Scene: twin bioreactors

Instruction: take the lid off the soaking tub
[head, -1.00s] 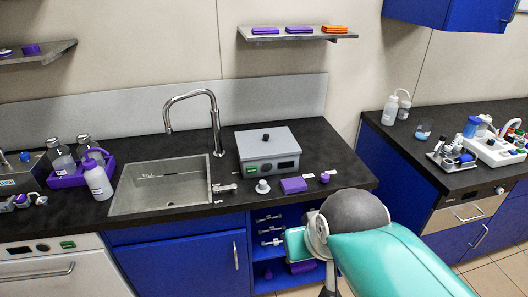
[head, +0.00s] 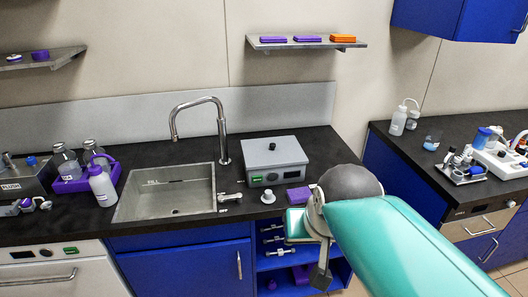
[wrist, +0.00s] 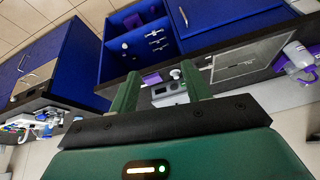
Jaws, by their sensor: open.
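The soaking tub appears to be the grey box (head: 290,172) with a small front panel, on the counter right of the sink. In the head view my gripper is in front of the counter's edge, low and right of the tub, partly hidden by my arm.
A sink (head: 165,192) with a tall tap (head: 222,140) is left of the tub. A small white piece (head: 268,197) and a purple block (head: 298,196) lie in front of the tub. A shelf (head: 308,43) hangs above. Open blue cubbies (head: 285,262) are below the counter.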

